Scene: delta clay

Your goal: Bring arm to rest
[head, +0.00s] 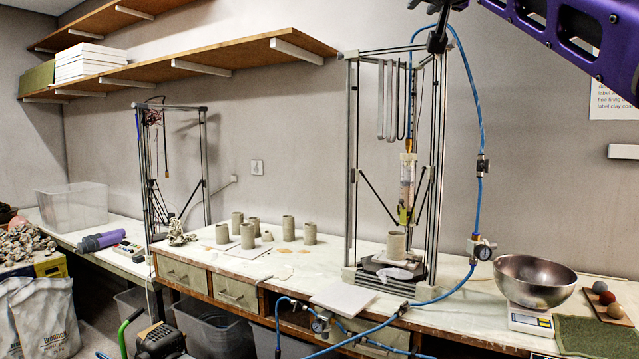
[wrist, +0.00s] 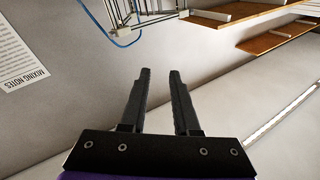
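My gripper shows in the wrist view (wrist: 160,75), its two black fingers apart with a narrow gap between them and nothing held. It points up and away toward the wall, with no object near the fingertips. In the head view my purple arm crosses the upper right corner, raised above the workbench (head: 470,310). The dark end near the top of the tall printer frame may be part of my gripper; its fingers cannot be made out there.
A delta clay printer (head: 350,150) with a blue hose (head: 482,130) stands below my arm. A steel bowl (head: 535,280) sits on a scale at the right. Clay cylinders (head: 288,228) stand mid-bench. Wall shelves (head: 230,57) run along the upper left.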

